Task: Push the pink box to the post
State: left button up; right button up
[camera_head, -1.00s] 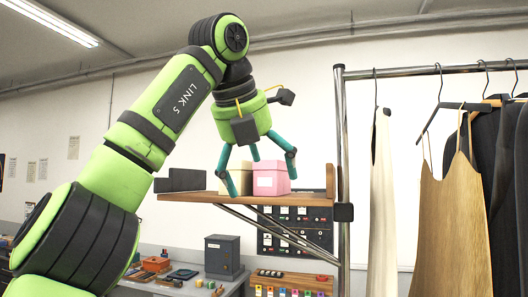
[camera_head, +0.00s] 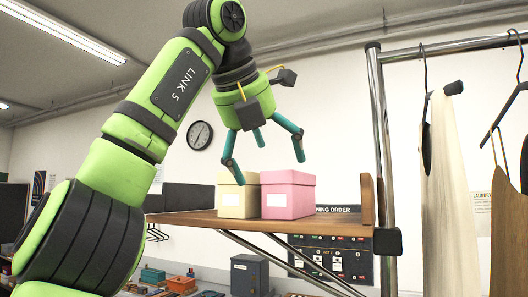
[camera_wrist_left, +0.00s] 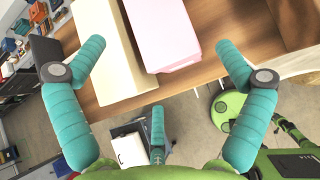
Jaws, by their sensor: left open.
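The pink box (camera_head: 288,194), with a white label, stands upright on a wooden shelf (camera_head: 220,222). A cream box (camera_head: 238,198) stands close against its left side. A wooden upright piece (camera_head: 368,199) closes the shelf's right end, and a chrome post (camera_head: 380,130) rises just beyond it; bare shelf separates the pink box from both. My left gripper (camera_head: 264,158) is open and empty, its teal fingers spread around the height of the box tops. In the left wrist view, the pink box (camera_wrist_left: 165,30) and cream box (camera_wrist_left: 100,55) show between its outer fingers (camera_wrist_left: 160,60). My right gripper is out of view.
Dark panels (camera_head: 189,197) stand at the shelf's left end. Garments (camera_head: 450,180) hang on the rack at the right. Below the shelf are a control panel (camera_head: 330,262) and a grey box (camera_head: 248,275).

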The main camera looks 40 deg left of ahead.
aim_at(277, 186)
pick_arm(q)
jog(key=x, duration=0.5)
jog(key=shift+w+a+f, duration=0.15)
jog(key=shift+w+a, duration=0.1)
jog(key=shift+w, duration=0.1)
jog(key=shift+w+f, duration=0.2)
jog(key=shift+f, duration=0.05)
jog(key=shift+w+f, duration=0.1)
jog(key=shift+f, duration=0.05)
jog(key=shift+w, duration=0.1)
jog(key=c, duration=1.1)
jog(key=shift+c, duration=0.2)
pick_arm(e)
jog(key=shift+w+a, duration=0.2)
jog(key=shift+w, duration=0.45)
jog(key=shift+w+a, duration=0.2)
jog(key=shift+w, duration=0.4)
